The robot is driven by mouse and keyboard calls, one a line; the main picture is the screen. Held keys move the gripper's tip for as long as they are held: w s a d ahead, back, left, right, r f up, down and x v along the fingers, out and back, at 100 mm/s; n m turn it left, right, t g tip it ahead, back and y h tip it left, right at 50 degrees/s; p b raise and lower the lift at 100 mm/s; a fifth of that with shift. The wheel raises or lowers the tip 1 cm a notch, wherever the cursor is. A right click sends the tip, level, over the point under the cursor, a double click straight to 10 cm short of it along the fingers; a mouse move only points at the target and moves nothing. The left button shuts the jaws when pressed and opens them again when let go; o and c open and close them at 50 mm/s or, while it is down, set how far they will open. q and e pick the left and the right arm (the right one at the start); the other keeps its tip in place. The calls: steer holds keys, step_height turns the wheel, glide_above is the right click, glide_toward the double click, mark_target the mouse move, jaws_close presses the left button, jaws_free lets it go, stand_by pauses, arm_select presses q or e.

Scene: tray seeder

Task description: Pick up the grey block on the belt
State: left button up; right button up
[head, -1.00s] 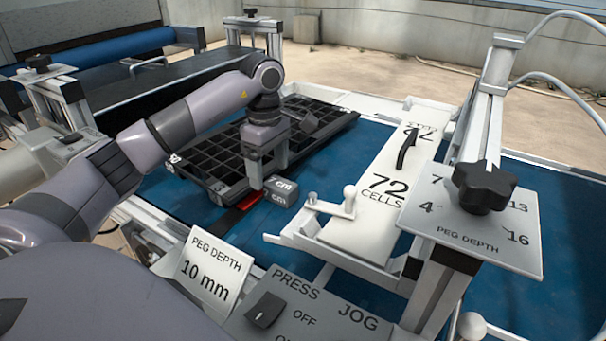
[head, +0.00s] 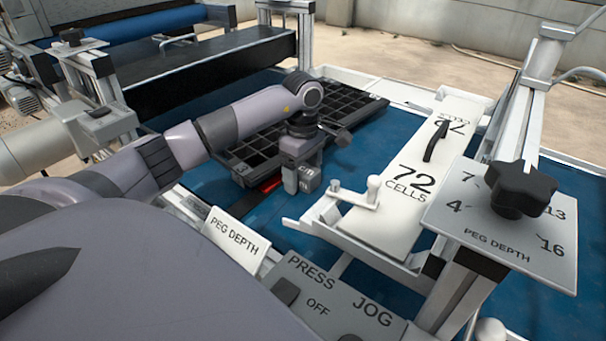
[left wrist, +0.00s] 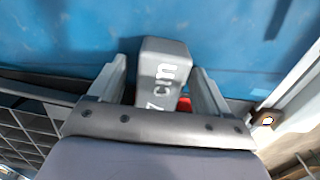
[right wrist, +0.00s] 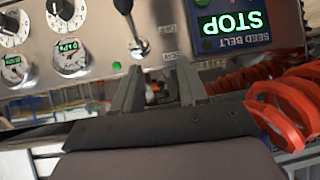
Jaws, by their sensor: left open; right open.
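The grey block (head: 309,178) is on the blue belt, partly hidden by my left gripper. In the left wrist view the block (left wrist: 163,72) shows "7 cm" lettering on its face. My left gripper (head: 298,182) is low over the belt at the block. In the left wrist view the open fingers stand on either side of the block, with a gap visible near each finger. My right gripper (right wrist: 158,72) is open and empty, facing a control panel away from the block.
The black cell tray (head: 350,105) lies just behind the block, with a red patch (head: 268,186) beside it. The white "72 CELLS" plate (head: 405,190) and its frame stand to the right. The "PEG DEPTH" card (head: 234,236) is in front. Orange coils (right wrist: 285,105) are near my right gripper.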

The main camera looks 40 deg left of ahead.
arm_select(q)
steer(key=c, duration=1.2)
steer(key=shift+o, duration=0.2)
steer(key=shift+s+r, duration=0.1)
steer(key=shift+r, duration=0.05)
